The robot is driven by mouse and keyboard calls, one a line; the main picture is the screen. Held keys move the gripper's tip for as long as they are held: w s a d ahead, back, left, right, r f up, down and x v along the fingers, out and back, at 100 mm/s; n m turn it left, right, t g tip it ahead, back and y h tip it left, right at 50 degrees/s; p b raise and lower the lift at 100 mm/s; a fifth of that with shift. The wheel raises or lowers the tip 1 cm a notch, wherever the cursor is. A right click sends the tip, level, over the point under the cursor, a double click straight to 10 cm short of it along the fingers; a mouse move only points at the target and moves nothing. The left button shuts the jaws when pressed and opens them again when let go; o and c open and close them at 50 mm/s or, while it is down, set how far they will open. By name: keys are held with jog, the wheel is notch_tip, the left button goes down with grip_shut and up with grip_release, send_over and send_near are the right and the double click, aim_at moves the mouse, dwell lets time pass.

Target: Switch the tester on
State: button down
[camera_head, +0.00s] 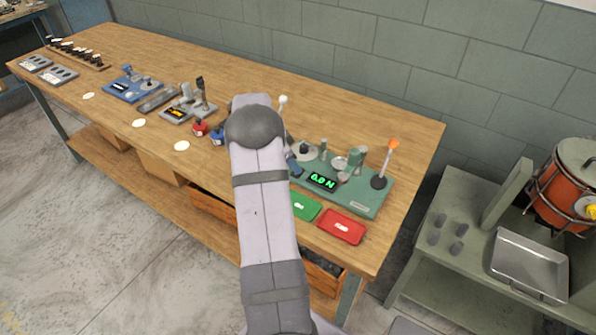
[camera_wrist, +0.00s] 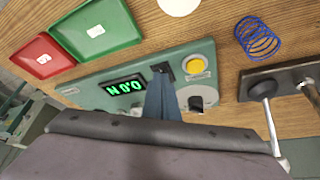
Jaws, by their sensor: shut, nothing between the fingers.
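The tester (camera_head: 360,200) is a green-grey unit at the right end of the wooden bench. Its display (camera_head: 322,181) is lit and reads 0.0 N in green; the display also shows in the wrist view (camera_wrist: 124,87). My gripper (camera_wrist: 162,78) is shut and empty, its blue-grey fingers pointing down at the tester panel. The tips are at a small dark switch (camera_wrist: 163,67) beside the display; I cannot tell whether they touch it. A yellow button (camera_wrist: 195,65) is next to the switch. In the head view my arm hides part of the panel.
A green tray (camera_head: 303,207) and a red tray (camera_head: 341,227) lie at the bench's front edge. A blue spring (camera_wrist: 258,38) lies beside the tester. An orange-knobbed lever (camera_head: 392,146) stands on the tester's right end. A white-knobbed lever (camera_head: 283,100) rises behind my arm.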

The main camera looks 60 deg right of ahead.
aim_at(294, 174)
notch_tip(294, 174, up, 7)
jog(key=p, duration=0.3)
dwell(0.5)
